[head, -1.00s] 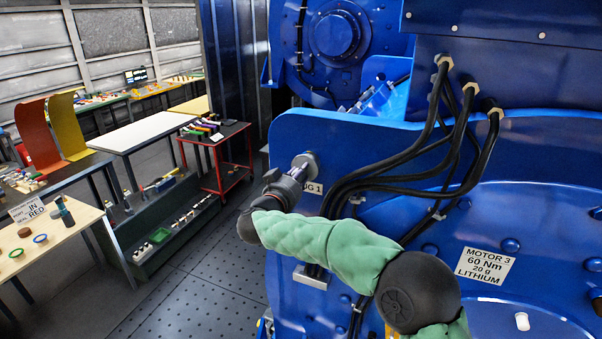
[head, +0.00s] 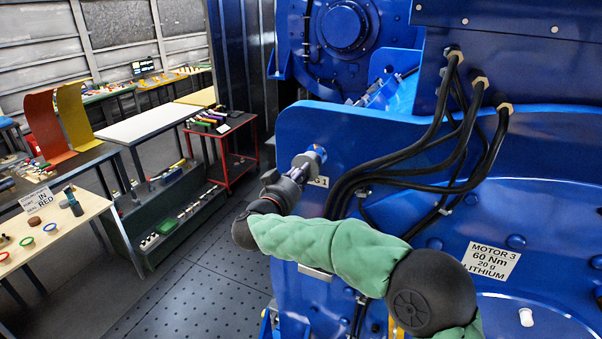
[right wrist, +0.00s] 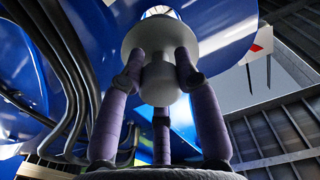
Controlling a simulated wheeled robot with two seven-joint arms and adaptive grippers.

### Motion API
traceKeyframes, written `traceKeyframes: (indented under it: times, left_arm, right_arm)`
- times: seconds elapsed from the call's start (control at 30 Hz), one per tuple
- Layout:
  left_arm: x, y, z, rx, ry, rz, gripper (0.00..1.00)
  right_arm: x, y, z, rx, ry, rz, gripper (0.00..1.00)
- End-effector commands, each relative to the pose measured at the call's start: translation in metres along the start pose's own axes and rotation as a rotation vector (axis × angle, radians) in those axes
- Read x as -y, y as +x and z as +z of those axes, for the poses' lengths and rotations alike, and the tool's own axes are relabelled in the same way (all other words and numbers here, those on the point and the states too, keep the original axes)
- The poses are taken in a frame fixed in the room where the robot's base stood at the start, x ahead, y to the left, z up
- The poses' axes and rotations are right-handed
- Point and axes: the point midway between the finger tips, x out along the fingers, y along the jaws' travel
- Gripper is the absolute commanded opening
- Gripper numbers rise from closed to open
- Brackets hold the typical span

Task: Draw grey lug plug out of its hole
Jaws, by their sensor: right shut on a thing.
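My right gripper (head: 297,171) reaches the blue motor housing's edge from below, its arm in a green sleeve. In the right wrist view its three purple fingers (right wrist: 160,110) are shut on the knob of the grey lug plug (right wrist: 150,38). The plug's wide round flange faces away from the palm. In the head view the grey plug (head: 304,164) sits in front of a shiny, blue-tinted round part (head: 317,153) above the lug label (head: 319,182). I cannot tell whether the plug's far end is clear of the hole. My left gripper is not in view.
Black cables (head: 412,155) curve down the blue housing right of the gripper. The motor label (head: 490,261) is lower right. A red-framed cart (head: 233,165) and a pale table (head: 45,227) stand to the left. The floor between cart and housing is clear.

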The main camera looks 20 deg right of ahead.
Motion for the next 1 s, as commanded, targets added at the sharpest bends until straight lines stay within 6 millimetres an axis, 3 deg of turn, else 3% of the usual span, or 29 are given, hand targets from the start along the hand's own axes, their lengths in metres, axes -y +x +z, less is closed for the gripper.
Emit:
traceKeyframes:
  times: [0.5,1.0]
  left_arm:
    - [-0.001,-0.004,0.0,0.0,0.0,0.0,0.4]
    - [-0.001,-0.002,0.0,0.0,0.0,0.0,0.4]
  right_arm:
    - [0.0,-0.022,-0.001,-0.002,0.001,0.0,0.0]
    - [0.0,-0.024,0.003,-0.001,0.0,-0.002,0.0]
